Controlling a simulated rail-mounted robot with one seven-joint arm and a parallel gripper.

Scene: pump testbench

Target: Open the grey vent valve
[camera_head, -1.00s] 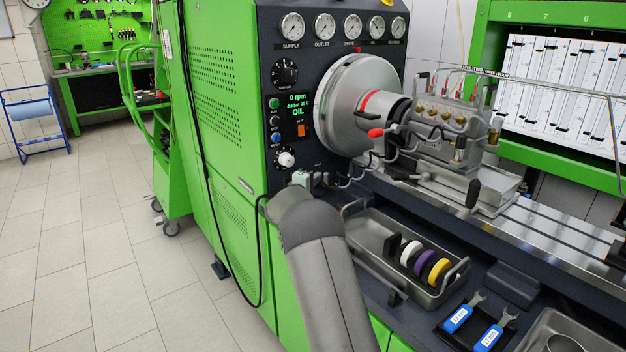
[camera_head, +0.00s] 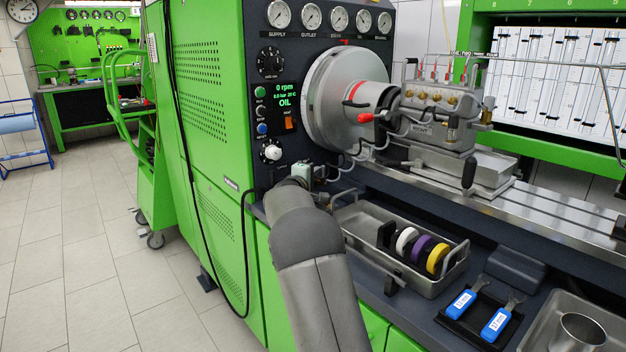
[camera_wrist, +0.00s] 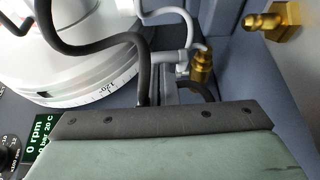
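In the wrist view, the pale green housing of my gripper (camera_wrist: 168,92) fills the bottom. Its fingers are mostly hidden, so their opening does not show. Just beyond its edge, a light grey fitting (camera_wrist: 168,57) sits beside a brass connector (camera_wrist: 201,67), with grey and black hoses around it. I cannot tell for sure whether this fitting is the grey vent valve, or whether I touch it. In the head view, my gripper is low at the front of the green testbench (camera_head: 213,120), below the control panel, largely hidden by my arm.
The large silver drum (camera_head: 325,97) and the pump (camera_head: 437,125) stand right of my gripper. A red-tipped lever (camera_head: 366,117) juts from the drum side. A metal tray (camera_head: 375,238) with coloured rings and two blue-handled wrenches (camera_head: 460,303) lie in front. Another brass fitting (camera_wrist: 264,21) shows upper right.

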